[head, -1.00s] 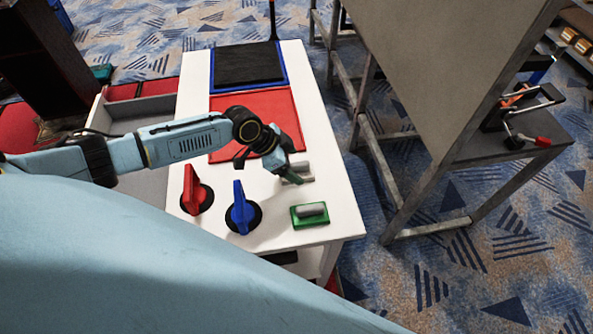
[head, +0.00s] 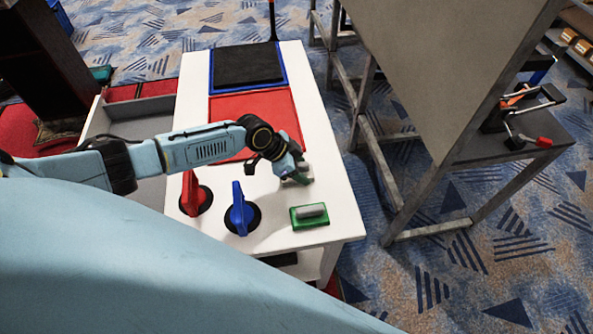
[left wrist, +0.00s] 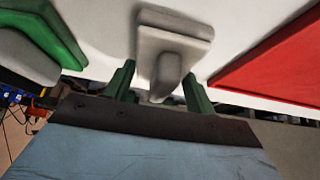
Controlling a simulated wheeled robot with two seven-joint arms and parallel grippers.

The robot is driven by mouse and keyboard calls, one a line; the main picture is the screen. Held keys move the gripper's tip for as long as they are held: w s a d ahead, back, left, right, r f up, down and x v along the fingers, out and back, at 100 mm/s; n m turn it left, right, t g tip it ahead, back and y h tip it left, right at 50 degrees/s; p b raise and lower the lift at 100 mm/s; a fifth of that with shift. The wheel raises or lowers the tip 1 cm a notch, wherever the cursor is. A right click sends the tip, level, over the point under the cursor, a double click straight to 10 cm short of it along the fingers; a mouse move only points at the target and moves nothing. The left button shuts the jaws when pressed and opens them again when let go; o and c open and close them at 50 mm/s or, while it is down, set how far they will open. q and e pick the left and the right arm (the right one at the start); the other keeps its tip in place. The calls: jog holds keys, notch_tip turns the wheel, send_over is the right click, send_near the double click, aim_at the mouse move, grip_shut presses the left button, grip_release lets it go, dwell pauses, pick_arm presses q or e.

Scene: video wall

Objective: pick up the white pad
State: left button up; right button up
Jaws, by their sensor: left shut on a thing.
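The white pad (head: 306,170), with a pale grey handle, lies on the white tabletop (head: 335,200) near its right edge. In the head view my left gripper (head: 294,176) is over it and hides part of it. In the left wrist view the white pad (left wrist: 178,22) is straight ahead, and its handle (left wrist: 165,75) lies between the green fingers of my left gripper (left wrist: 158,76). The left gripper is shut on the handle. The pad looks to be still on the table. My right gripper is not in view.
A green pad (head: 310,215) with a grey handle lies nearer on the table. A blue knob (head: 239,210) and a red knob (head: 191,195) stand left of it. A red panel (head: 255,115) and black pad (head: 247,63) lie beyond. A metal frame (head: 365,110) stands to the right.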

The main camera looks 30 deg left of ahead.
aim_at(300, 164)
pick_arm(q)
jog(key=shift+r, duration=0.1)
notch_tip(300, 164, up, 10)
jog(key=shift+f+p, duration=0.1)
jog(key=shift+p, duration=0.65)
